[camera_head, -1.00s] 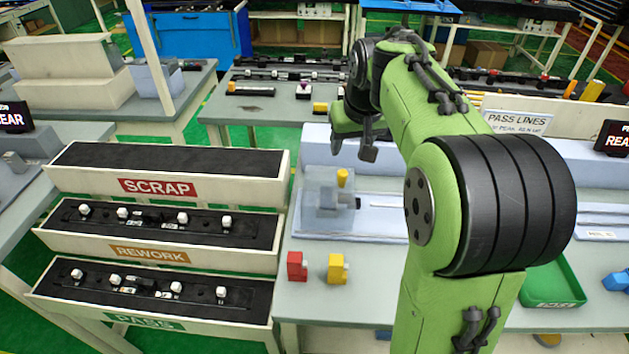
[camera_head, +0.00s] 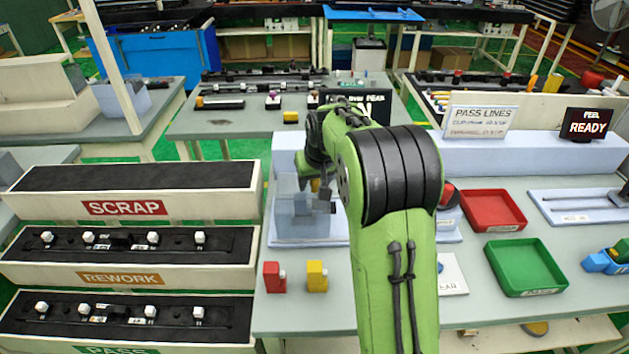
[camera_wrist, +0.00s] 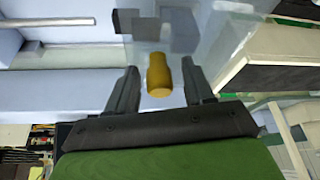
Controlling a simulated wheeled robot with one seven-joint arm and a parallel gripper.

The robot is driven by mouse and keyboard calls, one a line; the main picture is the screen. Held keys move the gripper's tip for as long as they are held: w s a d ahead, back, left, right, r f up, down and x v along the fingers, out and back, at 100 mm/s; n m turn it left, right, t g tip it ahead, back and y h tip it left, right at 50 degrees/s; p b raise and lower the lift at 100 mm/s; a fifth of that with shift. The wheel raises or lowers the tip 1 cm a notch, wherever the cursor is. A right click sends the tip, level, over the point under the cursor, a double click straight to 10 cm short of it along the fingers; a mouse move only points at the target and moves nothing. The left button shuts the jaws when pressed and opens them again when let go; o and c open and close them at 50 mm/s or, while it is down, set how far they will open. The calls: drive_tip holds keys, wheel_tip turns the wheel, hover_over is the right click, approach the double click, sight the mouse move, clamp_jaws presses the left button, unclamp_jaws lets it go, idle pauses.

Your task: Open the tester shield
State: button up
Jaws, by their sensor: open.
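The tester shield (camera_head: 292,222) is a clear, see-through box on the pale blue tester base, in the middle of the head view. It looks closed, though its lower edge is hard to make out. Its yellow knob (camera_wrist: 159,77) stands between the fingers of my gripper (camera_wrist: 160,68) in the wrist view, with a gap on each side. In the head view my gripper (camera_head: 322,192) hangs at the shield's upper right, and a little of the knob shows beside it. The fingers are open and hold nothing.
A red block (camera_head: 273,278) and a yellow block (camera_head: 316,277) stand in front of the tester. Scrap, rework and pass racks (camera_head: 128,278) are at left. A red tray (camera_head: 492,228) and a green tray (camera_head: 541,291) lie at right. A screen (camera_head: 585,124) reads READY.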

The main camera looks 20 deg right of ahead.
clamp_jaws()
drive_tip(key=shift+d, duration=0.1)
drive_tip(key=s+d, duration=0.4)
drive_tip(key=d, duration=0.6)
drive_tip(key=shift+s+d+p, duration=0.2)
drive_tip(key=shift+p, duration=0.1)
unclamp_jaws()
